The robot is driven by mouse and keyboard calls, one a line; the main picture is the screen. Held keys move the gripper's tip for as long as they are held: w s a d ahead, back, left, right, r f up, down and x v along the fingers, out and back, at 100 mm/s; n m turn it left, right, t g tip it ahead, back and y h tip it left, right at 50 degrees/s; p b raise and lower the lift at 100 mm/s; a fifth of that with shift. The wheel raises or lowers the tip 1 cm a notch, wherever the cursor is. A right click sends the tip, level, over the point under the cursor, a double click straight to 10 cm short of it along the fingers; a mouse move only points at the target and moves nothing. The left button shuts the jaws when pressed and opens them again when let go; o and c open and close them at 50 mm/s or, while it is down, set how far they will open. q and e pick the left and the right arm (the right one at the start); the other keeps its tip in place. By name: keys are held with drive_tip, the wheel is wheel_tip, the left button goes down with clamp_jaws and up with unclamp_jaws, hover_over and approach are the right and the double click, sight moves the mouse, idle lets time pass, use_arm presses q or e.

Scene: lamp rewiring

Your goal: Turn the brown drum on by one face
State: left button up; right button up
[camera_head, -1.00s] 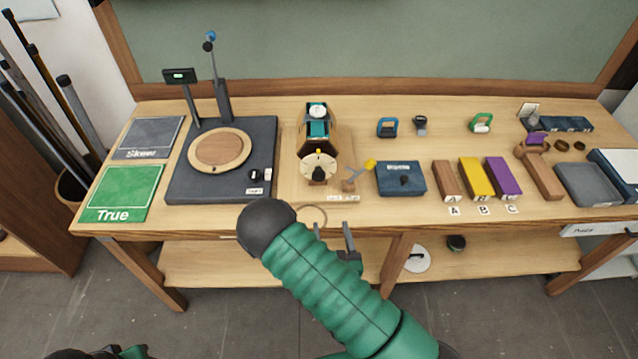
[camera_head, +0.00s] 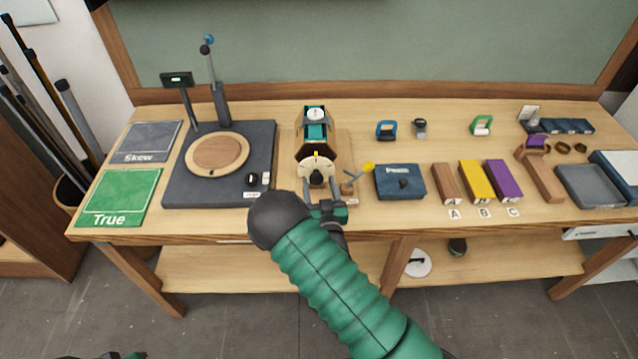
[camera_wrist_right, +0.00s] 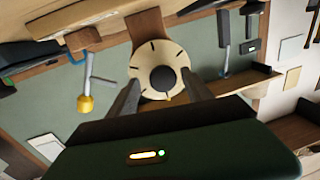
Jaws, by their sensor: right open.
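The brown drum (camera_head: 303,148) sits on a wooden stand in the middle of the bench. A cream dial plate (camera_head: 306,168) with dark tick marks and a black knob (camera_head: 317,179) faces me on its front end. My right gripper (camera_head: 322,197) is just in front of the knob, jaws open. In the right wrist view the dial plate (camera_wrist_right: 143,60) and knob (camera_wrist_right: 163,79) appear between the spread fingers (camera_wrist_right: 163,92); contact cannot be told. My right arm hides part of the bench front.
A brass-tipped lever (camera_head: 368,167) stands right of the dial, beside a blue box (camera_head: 400,182). A dark base with a round wooden disc (camera_head: 218,155) is on the left. Brown, yellow and purple blocks (camera_head: 476,181) stand to the right.

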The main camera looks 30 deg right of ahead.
use_arm(q)
drive_tip(key=shift+a, duration=0.25)
use_arm(e)
drive_tip(key=shift+w+a, duration=0.1)
drive_tip(key=shift+a, duration=0.1)
drive_tip(key=shift+c, duration=0.2)
drive_tip(key=shift+a+r, duration=0.1)
drive_tip(key=shift+c, duration=1.1)
use_arm(q)
drive_tip(key=shift+s, duration=0.1)
use_arm(e)
clamp_jaws()
drive_tip(key=shift+n, duration=0.7)
drive_tip(key=shift+n+g, duration=0.4)
drive_tip(key=shift+n, duration=1.8)
drive_tip(key=shift+a+n+g, duration=0.1)
drive_tip(key=shift+n+g, duration=0.3)
drive_tip(key=shift+n, duration=2.4)
